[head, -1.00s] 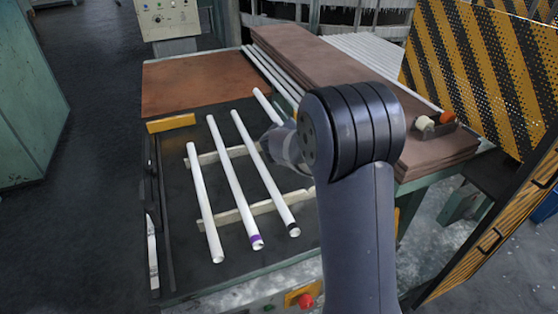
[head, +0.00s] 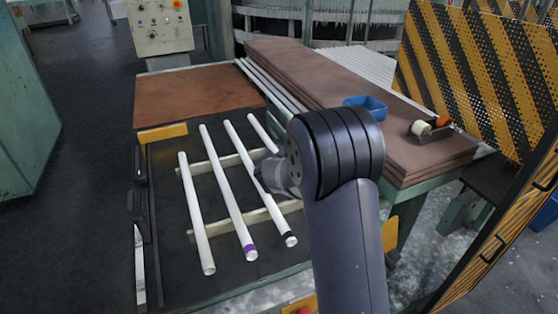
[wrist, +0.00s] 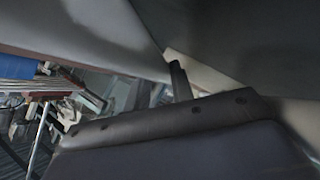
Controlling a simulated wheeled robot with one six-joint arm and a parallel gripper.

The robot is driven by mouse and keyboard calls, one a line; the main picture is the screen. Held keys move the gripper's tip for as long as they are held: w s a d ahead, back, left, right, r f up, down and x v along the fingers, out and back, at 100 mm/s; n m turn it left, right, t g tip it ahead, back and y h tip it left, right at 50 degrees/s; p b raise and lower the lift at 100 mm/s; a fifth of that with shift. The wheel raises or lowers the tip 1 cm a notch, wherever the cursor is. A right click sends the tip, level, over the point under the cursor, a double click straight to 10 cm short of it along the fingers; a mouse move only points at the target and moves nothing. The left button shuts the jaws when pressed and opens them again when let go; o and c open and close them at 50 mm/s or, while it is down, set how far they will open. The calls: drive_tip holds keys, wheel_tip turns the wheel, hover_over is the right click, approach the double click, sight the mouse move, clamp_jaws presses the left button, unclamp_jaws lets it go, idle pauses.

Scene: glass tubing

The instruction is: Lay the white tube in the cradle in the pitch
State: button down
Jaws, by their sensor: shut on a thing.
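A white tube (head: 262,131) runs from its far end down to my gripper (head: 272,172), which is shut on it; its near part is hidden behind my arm. It lies right of the others and roughly parallel; I cannot tell whether it touches the rails. The cradle is two cream rails, a far one (head: 203,165) and a near one (head: 222,225). Across them lie a plain white tube (head: 196,215) at left, a tube with a purple band (head: 226,190), and a tube with a black band (head: 241,148). The wrist view shows mostly close, blurred grey surfaces.
Brown boards (head: 400,125) are stacked at the right, with a blue tray (head: 366,106) and a roller device (head: 432,127) on top. More white tubes (head: 272,86) lie along the stack's left side. A striped guard (head: 480,80) stands at the right.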

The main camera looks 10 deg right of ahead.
drive_tip(key=shift+s+f, duration=0.2)
drive_tip(key=shift+f, duration=0.4)
drive_tip(key=c, duration=1.2)
unclamp_jaws()
drive_tip(key=shift+f, duration=0.2)
drive_tip(key=shift+r, duration=0.7)
drive_tip(key=p+v, duration=0.2)
drive_tip(key=v, duration=1)
drive_tip(key=shift+w+r, duration=0.15)
drive_tip(key=shift+r, duration=0.05)
